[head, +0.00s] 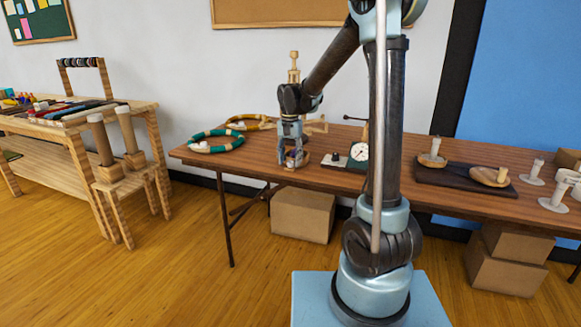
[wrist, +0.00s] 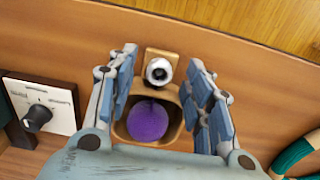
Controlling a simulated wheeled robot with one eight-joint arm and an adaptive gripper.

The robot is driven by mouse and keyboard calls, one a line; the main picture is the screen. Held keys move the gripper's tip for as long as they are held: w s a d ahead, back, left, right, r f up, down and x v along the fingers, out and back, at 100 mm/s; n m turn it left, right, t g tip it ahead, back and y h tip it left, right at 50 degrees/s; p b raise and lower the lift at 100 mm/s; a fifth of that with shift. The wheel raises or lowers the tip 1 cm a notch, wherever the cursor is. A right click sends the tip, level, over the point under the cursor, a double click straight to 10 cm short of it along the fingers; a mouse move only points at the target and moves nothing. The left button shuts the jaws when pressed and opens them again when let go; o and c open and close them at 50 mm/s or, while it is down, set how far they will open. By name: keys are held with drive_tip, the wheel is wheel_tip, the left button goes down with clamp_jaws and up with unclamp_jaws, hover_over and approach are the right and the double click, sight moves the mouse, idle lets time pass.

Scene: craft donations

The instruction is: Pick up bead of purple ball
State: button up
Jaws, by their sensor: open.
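A fuzzy purple ball (wrist: 147,120) sits in a small tan wooden holder (wrist: 176,136) with a round opening. A white and grey round bead-like piece (wrist: 158,71) is on the holder's block just beyond the ball. My gripper (wrist: 163,95) is open around the holder, with one blue finger on each side of the ball. In the head view my gripper (head: 291,160) is low at the front edge of the brown table, and the holder is mostly hidden between its fingers. I cannot tell whether the fingers touch the holder.
A box with a black knob (wrist: 38,117) and a dial gauge (head: 359,152) stand just beside my gripper. A dark board (head: 465,180) is farther right.

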drive_tip(key=shift+f, duration=0.55)
drive_tip(key=c, duration=0.7)
drive_tip(key=shift+r, duration=0.1)
drive_tip(key=shift+c, duration=0.2)
